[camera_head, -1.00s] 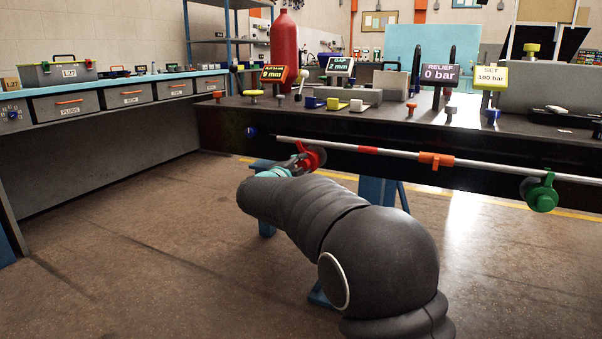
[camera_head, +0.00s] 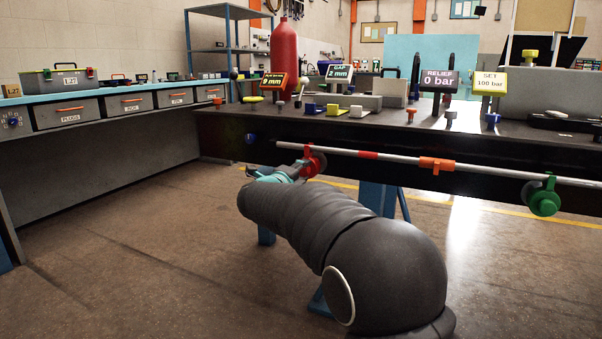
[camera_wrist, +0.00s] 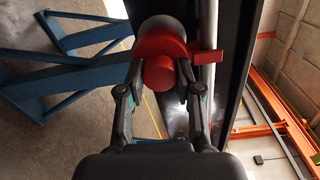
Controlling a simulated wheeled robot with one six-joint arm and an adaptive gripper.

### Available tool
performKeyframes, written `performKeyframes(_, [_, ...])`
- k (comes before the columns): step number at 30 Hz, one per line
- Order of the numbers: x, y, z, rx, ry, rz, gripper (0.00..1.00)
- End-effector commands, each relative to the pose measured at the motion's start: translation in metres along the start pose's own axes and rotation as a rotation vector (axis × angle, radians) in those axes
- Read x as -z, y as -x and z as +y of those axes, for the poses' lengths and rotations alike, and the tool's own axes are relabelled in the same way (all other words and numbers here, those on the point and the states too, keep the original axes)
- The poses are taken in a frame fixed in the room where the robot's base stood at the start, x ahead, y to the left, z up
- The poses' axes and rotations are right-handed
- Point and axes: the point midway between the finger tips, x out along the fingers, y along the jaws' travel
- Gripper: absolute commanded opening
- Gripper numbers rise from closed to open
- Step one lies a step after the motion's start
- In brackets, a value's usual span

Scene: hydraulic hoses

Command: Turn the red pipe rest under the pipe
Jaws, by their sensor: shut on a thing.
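The red pipe rest (camera_head: 316,160) is on the dark front face of the bench, at the left part of the long silver pipe (camera_head: 400,161). Its red arm reaches up to the pipe; whether it touches cannot be told. In the wrist view, the rest's round red knob (camera_wrist: 159,73) sits between the fingers of my gripper (camera_wrist: 160,78), which is shut on it. The rest's red tab (camera_wrist: 207,57) overlaps the pipe (camera_wrist: 208,92) there.
An orange clip (camera_head: 437,164) and a red band (camera_head: 368,155) are on the pipe. A blue knob (camera_head: 250,138) is left of the pipe end. Blue legs (camera_head: 372,197) stand below; the floor in front is clear.

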Motion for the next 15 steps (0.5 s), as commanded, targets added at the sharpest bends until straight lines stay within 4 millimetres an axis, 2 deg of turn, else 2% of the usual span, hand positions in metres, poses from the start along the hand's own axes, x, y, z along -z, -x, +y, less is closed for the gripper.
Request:
performKeyframes(8, [0.0000,0.0001,0.0012,-0.002,0.000,0.000,0.00])
performKeyframes(9, [0.0000,0.0001,0.0013,-0.002,0.000,0.000,0.42])
performKeyframes(11, [0.0000,0.0001,0.0012,-0.002,0.000,0.000,0.57])
performKeyframes(15, [0.0000,0.0000,0.0009,-0.001,0.000,0.000,0.60])
